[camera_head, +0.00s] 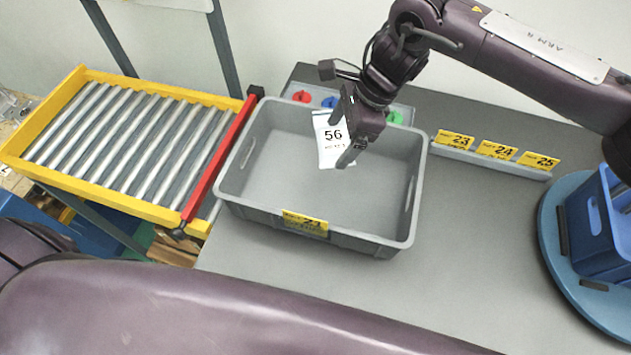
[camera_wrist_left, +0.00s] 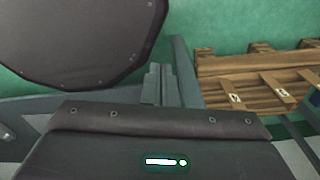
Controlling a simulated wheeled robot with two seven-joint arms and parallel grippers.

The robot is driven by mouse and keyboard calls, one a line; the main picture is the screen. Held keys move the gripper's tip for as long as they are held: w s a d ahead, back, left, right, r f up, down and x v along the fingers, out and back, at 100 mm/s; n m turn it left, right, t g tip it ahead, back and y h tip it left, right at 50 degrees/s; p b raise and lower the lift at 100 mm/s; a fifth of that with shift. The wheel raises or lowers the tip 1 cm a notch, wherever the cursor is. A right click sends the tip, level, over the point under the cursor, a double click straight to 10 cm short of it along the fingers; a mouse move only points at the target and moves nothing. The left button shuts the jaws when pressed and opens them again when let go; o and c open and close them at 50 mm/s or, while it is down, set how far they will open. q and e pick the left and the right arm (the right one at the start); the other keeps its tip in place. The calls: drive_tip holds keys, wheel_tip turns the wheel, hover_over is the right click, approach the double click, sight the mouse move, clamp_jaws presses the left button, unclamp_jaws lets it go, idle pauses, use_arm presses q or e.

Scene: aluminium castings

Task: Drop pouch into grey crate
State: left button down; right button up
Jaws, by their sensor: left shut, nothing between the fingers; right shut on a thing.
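The white pouch (camera_head: 324,152), printed with "56", hangs from my right gripper (camera_head: 341,141) in the head view. The right gripper is shut on it and comes in from the upper right. The pouch is over the far part of the grey crate (camera_head: 362,240); its exact height above the floor of the crate is hard to tell. The crate looks otherwise empty and has a yellow label on its front wall. My left gripper (camera_wrist_left: 162,85) shows small in the left wrist view, shut and empty, away from the crate.
A roller conveyor (camera_head: 125,140) with a yellow frame and a red end bar (camera_head: 218,160) stands left of the crate. Red, blue and green buttons lie behind it. A yellow-labelled strip (camera_head: 490,162) and a blue crate (camera_head: 600,220) are at right. The grey table (camera_head: 470,250) between is clear.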

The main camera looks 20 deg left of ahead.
sight(344, 140)
wheel_tip(344, 140, down, 3)
drive_tip(key=shift+f+b, duration=0.15)
drive_tip(key=shift+b, duration=0.25)
use_arm(q)
drive_tip(key=w, duration=0.2)
drive_tip(key=shift+w+d+f, duration=0.1)
drive_tip(key=shift+w+f, duration=0.2)
drive_tip(key=shift+f, duration=0.1)
use_arm(e)
drive_tip(key=o, duration=0.9)
drive_tip(key=shift+o, duration=0.2)
drive_tip(key=shift+w+d+r, duration=0.15)
drive_tip(key=shift+r, duration=0.2)
drive_tip(key=b+v, duration=0.2)
drive_tip(key=v, duration=0.4)
drive_tip(key=shift+d+r, duration=0.1)
use_arm(q)
drive_tip(key=f, duration=0.1)
drive_tip(key=s+f, duration=0.1)
drive_tip(key=shift+f, duration=0.3)
use_arm(e)
drive_tip(key=shift+d+r, duration=0.1)
drive_tip(key=shift+r, duration=0.35)
use_arm(q)
drive_tip(key=shift+w, duration=0.1)
